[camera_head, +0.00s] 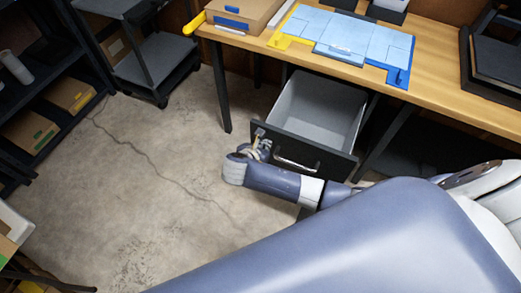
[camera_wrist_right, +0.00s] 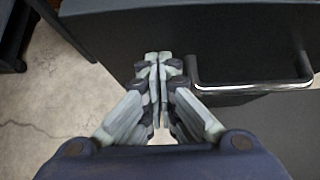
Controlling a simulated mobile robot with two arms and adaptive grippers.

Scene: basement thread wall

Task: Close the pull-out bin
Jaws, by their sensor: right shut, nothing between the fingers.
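The pull-out bin (camera_head: 318,104) hangs under the wooden table and is pulled out, its grey inside showing and empty. Its dark front panel (camera_head: 335,159) carries a metal bar handle (camera_head: 296,164). In the right wrist view the front panel (camera_wrist_right: 240,45) fills the top and the handle (camera_wrist_right: 255,87) is at the right. My right gripper (camera_head: 259,134) is at the left part of the front panel; its fingers (camera_wrist_right: 158,56) are shut and empty, left of the handle. I cannot tell whether the fingertips touch the panel. My left gripper is not in view.
The wooden table (camera_head: 440,85) above holds blue sheets (camera_head: 345,37), a cardboard box (camera_head: 240,12) and dark trays. A grey cart (camera_head: 160,60) stands at the back left, a dark shelf with boxes at the left. Concrete floor left of the bin is clear.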

